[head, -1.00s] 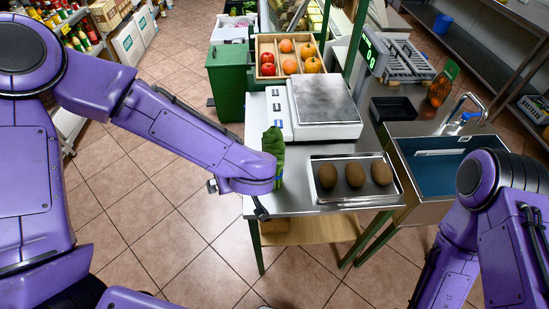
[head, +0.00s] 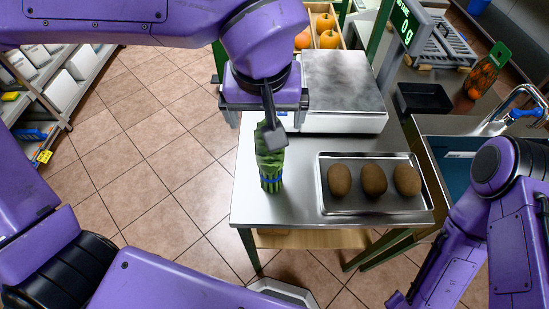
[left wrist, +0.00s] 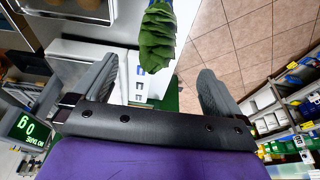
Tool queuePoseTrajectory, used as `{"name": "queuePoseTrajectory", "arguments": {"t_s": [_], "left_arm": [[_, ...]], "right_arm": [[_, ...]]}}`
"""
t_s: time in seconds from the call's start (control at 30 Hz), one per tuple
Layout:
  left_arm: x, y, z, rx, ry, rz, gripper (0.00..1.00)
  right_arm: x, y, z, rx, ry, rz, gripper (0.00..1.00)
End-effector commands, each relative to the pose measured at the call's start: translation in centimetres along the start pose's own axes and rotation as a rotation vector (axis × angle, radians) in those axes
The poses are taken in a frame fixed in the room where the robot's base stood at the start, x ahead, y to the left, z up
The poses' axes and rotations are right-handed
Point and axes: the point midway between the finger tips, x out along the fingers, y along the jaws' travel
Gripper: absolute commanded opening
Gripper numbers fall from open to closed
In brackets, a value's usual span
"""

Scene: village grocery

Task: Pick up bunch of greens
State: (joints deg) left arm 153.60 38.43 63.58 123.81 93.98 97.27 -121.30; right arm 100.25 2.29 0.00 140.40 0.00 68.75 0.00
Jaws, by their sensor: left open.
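The bunch of greens (head: 269,160) is on the left part of the steel table (head: 300,222), its leafy end away from me and its stems with a blue band toward me. I cannot tell whether it stands or lies. My left gripper (head: 271,125) is over its leafy end, and one dark finger partly covers it. In the left wrist view the leafy end (left wrist: 157,38) is just beyond the open jaws (left wrist: 158,75), between the lines of the two fingers, with nothing gripped. Of my right arm only links show; its gripper is out of view.
A metal tray (head: 372,209) with three brown, round items is right of the greens. A scale (head: 343,85) stands behind, with a black tray (head: 423,98) and a sink (head: 458,165) to the right. Shelves (head: 50,85) stand at far left, beyond open floor.

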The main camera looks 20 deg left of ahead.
Motion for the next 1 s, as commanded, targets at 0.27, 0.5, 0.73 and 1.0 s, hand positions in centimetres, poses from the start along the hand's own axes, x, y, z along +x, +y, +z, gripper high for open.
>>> {"name": "queuePoseTrajectory", "arguments": {"t_s": [0.27, 0.5, 0.73, 1.0], "left_arm": [[4.8, 0.3, 0.1, 0.009, -0.003, -0.001, 1.0], [8.2, 0.4, 0.1, 0.009, -0.005, -0.003, 1.0], [10.9, 0.4, 0.0, 0.005, -0.001, 0.0, 1.0], [10.9, 0.4, 0.0, 0.004, 0.0, 0.0, 0.71]], "right_arm": [[0.7, -0.1, 0.2, 0.0, 0.001, 0.0, 0.0], [0.7, -0.1, 0.2, 0.0, 0.0, 0.0, 0.0], [0.8, -0.1, 0.3, 0.0, 0.001, 0.0, 0.0], [0.8, -0.1, 0.3, 0.0, 0.001, 0.0, 0.0]]}}
